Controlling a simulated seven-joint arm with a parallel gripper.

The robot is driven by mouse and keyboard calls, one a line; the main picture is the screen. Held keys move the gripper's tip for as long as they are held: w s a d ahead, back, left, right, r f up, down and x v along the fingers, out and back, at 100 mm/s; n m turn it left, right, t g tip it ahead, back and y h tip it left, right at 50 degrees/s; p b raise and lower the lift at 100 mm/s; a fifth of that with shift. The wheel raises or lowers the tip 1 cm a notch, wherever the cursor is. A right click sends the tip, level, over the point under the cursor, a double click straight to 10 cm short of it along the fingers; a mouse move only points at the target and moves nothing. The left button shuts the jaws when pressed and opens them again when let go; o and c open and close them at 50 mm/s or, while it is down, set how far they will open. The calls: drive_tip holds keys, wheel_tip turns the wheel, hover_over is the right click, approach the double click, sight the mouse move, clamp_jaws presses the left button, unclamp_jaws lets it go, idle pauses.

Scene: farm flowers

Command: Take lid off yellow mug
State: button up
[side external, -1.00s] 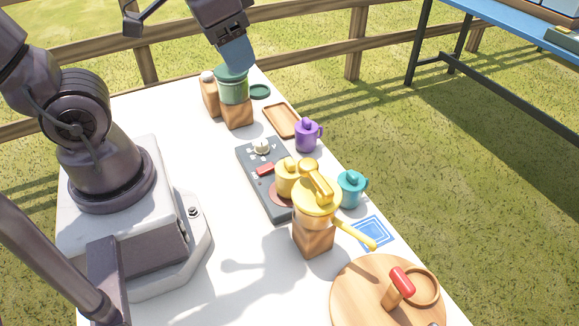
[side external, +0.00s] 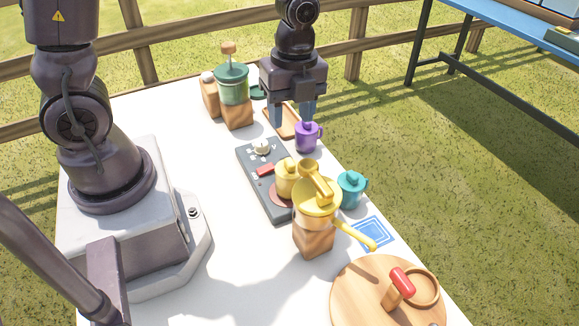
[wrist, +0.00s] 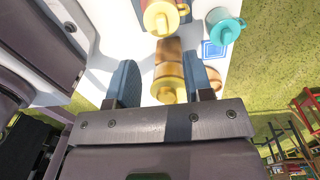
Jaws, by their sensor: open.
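The yellow mug (side external: 287,178), with its yellow knobbed lid on, stands on the round reddish-brown plate (side external: 280,195) of a dark hotplate. A yellow grinder partly hides it in the side view. The lidded yellow mug also appears at the top of the wrist view (wrist: 160,18). My gripper (side external: 292,119) points down, open and empty, behind the mug and above the area near the purple mug. In the wrist view its blue fingers (wrist: 159,64) stand apart, and the yellow grinder shows beyond and between them. They are not on the yellow mug.
The yellow grinder (side external: 316,196) on a wooden block stands close before the yellow mug, its handle sticking out. A teal mug (side external: 352,188) and purple mug (side external: 307,138) stand right. A green grinder (side external: 232,86), tray (side external: 275,121) and round board (side external: 358,300) are farther off.

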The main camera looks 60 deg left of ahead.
sight(289, 159)
drive_tip(key=f, duration=1)
drive_tip(key=shift+s, duration=0.2)
drive_tip(key=shift+r, duration=0.1)
clamp_jaws()
